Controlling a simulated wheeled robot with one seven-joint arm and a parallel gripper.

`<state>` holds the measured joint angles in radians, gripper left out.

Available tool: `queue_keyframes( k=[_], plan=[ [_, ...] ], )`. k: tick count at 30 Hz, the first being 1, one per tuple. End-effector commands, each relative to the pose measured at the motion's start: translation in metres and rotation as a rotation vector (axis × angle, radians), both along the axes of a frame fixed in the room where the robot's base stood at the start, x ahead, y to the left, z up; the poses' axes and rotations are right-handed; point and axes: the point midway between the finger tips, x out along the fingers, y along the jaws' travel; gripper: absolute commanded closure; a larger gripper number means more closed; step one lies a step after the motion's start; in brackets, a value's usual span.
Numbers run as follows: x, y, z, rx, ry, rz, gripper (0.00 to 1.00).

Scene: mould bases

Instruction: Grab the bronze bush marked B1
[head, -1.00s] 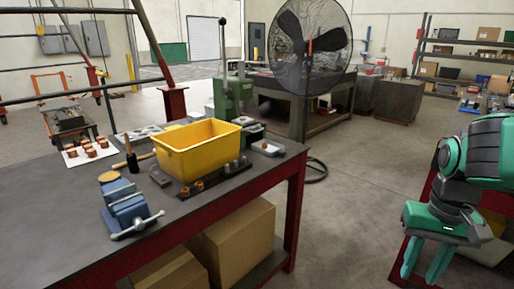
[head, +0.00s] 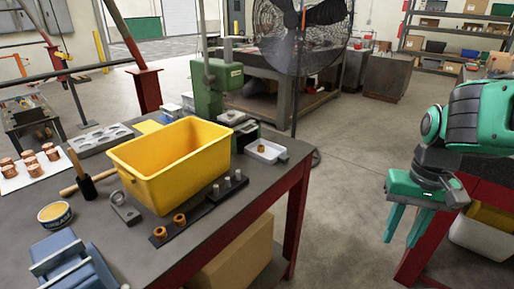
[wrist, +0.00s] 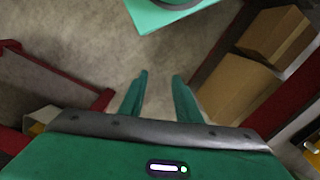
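Two small bronze bushes stand on a black strip at the table's front edge in the head view: one on the left (head: 160,232) and one on the right (head: 180,219). Another small bronze piece (head: 261,148) sits in a white tray (head: 279,156). Several copper-coloured bushes (head: 36,170) stand on a white sheet at the far left. No B1 mark can be read at this size. My gripper (head: 402,240) hangs to the right, well apart from the table, fingers down, open and empty. Its two parted fingers also show in the wrist view (wrist: 159,95).
A yellow bin (head: 165,190) stands mid-table, behind the strip. A blue vise (head: 70,265), a mallet (head: 82,180) and a round tin (head: 55,215) are to its left. A green machine (head: 210,90) stands behind. Open floor separates my gripper from the table.

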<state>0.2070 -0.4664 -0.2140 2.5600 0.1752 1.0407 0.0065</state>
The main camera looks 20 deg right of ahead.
Motion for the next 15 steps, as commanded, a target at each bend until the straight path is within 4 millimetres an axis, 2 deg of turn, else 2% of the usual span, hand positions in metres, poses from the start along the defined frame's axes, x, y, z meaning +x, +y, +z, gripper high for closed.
queue_keyframes(
  k=[7,9,10,13,15],
  plan=[
    [0.000,0.000,0.000,-0.001,-0.001,0.001,0.70],
    [-0.007,0.000,0.004,-0.004,-0.022,0.016,0.70],
    [-0.003,-0.001,0.004,-0.008,-0.031,0.028,0.70],
    [0.028,-0.005,0.001,-0.030,-0.082,0.117,0.70],
    [0.064,-0.004,-0.003,-0.049,-0.143,0.217,0.70]
  ],
)
